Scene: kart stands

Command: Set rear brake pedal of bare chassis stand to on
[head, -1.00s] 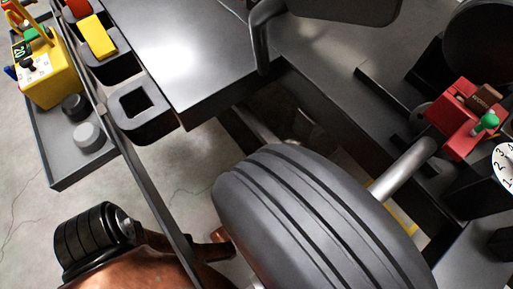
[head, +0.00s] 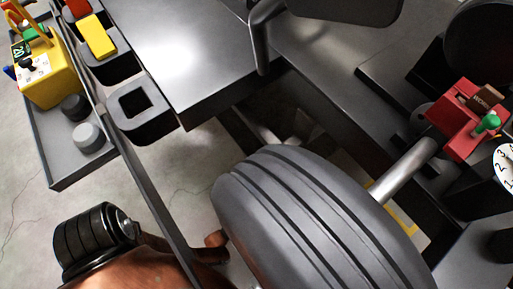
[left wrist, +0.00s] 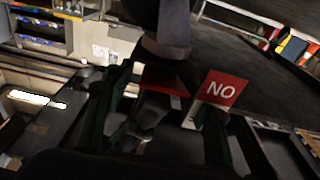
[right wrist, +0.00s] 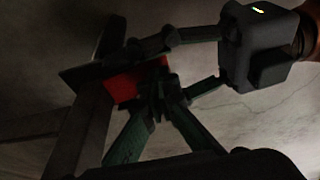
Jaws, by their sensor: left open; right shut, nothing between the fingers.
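In the left wrist view a dark red plate (left wrist: 165,80) lies between the spread fingers of my open left gripper (left wrist: 165,118). Beside its right finger is a red sign (left wrist: 222,88) that reads "NO" from this side. In the right wrist view a red piece (right wrist: 124,88) sits on a dark support, probably the pedal. My right gripper (right wrist: 160,98) is shut and empty, its tips close to that piece; I cannot tell whether they touch. My left gripper also shows there, its fingers pointing at the red piece. Both grippers are hidden in the head view.
A large grey tyre (head: 310,215) fills the lower middle of the head view. A dark bench (head: 205,60) is behind it. A red block (head: 462,120) with a green knob stands at right. A yellow box (head: 48,75) sits in a tray at left.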

